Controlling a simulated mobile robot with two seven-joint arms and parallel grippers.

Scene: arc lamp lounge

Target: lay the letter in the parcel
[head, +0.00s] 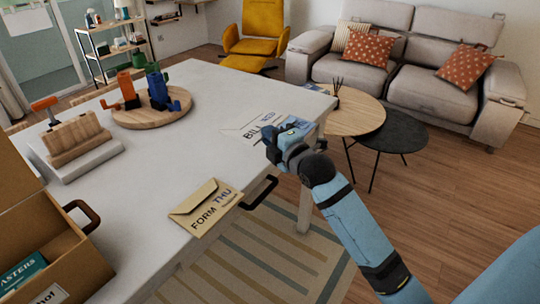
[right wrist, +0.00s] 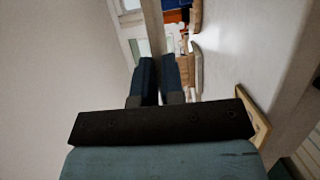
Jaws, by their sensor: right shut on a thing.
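The pale letter marked BILL (head: 240,131) is near the right end of the white table. My right gripper (head: 270,136) is shut on its near right edge; the fingers show as two dark bars in the right wrist view (right wrist: 159,80). I cannot tell how far the letter is above the tabletop. A tan letter marked FORM THU (head: 207,207) lies at the table's front edge. The parcel is an open brown cardboard box (head: 62,248) at the lower left, with a green box (head: 22,274) inside. My left gripper is out of view.
The white table (head: 150,185) has clear room between the letters and the parcel. A slotted wooden holder (head: 78,138) stands behind the parcel. A black handle (head: 262,192) sticks out from the table's front.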

